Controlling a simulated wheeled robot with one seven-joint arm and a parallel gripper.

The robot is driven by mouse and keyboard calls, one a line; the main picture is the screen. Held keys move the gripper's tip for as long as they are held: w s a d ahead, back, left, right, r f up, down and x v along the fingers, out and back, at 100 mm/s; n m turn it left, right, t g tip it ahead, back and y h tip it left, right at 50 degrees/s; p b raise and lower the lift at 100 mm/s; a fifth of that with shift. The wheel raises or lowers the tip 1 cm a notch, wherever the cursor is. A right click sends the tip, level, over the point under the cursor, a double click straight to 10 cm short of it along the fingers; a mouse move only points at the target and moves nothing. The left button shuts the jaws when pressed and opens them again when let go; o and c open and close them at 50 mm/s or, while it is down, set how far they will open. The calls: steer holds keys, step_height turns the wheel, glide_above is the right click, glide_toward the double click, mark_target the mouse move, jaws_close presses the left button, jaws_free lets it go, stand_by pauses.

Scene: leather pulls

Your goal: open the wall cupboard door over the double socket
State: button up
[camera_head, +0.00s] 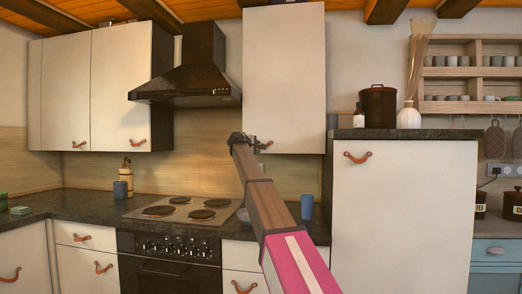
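The white wall cupboard door (284,75) right of the cooker hood looks shut. My arm reaches up from the bottom, and my gripper (262,146) is at the lower left of this door, where a small bit of reddish-brown pull shows beside it. The fingers are too small and dark to tell whether they are open or closed on the pull.
The black cooker hood (190,75) is left of the door. A tall white cabinet (402,215) with a dark top stands at right, bearing a brown canister (377,107) and a white vase (409,117). A blue cup (307,207) stands on the counter below.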

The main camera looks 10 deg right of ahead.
steer(key=x, duration=0.4)
steer(key=shift+w+d, duration=0.1)
steer(key=shift+w, duration=0.1)
jaws_close()
steer(key=s+d+n+t+y, duration=0.1)
steer(key=s+n+t+y, duration=0.1)
steer(key=s, duration=0.9)
steer(key=s+d+n+t+y, duration=0.1)
steer(key=s+n+y, duration=0.4)
steer(key=s, duration=0.6)
steer(key=shift+d+t+y, duration=0.35)
steer(key=shift+t+y, duration=0.15)
steer(key=shift+y, duration=0.6)
steer(key=shift+f, duration=0.1)
